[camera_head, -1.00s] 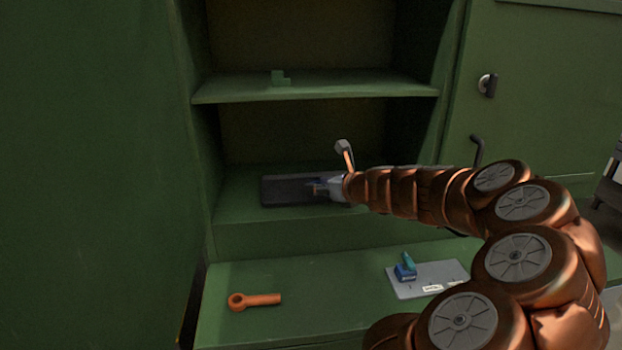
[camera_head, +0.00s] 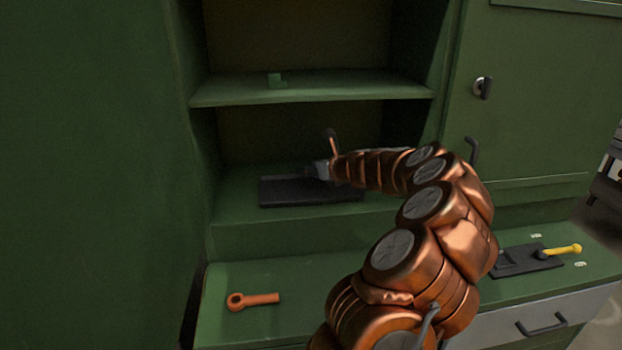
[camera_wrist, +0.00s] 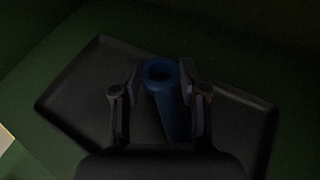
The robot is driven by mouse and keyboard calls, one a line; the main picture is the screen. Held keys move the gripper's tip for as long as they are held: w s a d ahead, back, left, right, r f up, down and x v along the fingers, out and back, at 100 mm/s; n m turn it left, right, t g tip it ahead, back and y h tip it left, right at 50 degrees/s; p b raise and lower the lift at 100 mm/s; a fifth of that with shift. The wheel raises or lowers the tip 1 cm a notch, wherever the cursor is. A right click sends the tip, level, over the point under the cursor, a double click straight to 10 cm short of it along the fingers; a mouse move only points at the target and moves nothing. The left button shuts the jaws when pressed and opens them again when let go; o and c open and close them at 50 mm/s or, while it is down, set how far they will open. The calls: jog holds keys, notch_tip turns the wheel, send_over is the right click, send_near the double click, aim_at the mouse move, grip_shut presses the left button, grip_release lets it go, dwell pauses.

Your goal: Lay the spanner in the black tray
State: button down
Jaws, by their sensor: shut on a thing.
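The black tray (camera_head: 285,194) lies on the cabinet's lower shelf, and its raised rim shows in the wrist view (camera_wrist: 62,88). My gripper (camera_head: 322,170) is over the back right part of the tray. In the wrist view my gripper (camera_wrist: 159,95) is shut on a blue ring-ended spanner (camera_wrist: 167,108), with its ring at the fingertips and its shank running back toward the palm. The spanner is over the tray's inside. I cannot tell whether it touches the floor of the tray. In the head view the spanner is too small and dark to make out.
An orange ring-ended tool (camera_head: 253,300) lies on the front ledge at left. A dark plate (camera_head: 535,260) with a yellow-handled tool (camera_head: 565,250) is at right. The tray's left part looks empty.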

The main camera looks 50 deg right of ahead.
aim_at(316, 178)
jog(key=shift+a+f, duration=0.1)
jog(key=shift+f, duration=1.6)
jog(key=c, duration=0.6)
grip_release()
jog(key=shift+c, duration=0.2)
jog(key=v, duration=1)
jog(key=shift+s+b, duration=0.1)
jog(key=shift+b, duration=0.3)
jog(key=shift+v, duration=0.9)
jog(key=shift+a, duration=0.1)
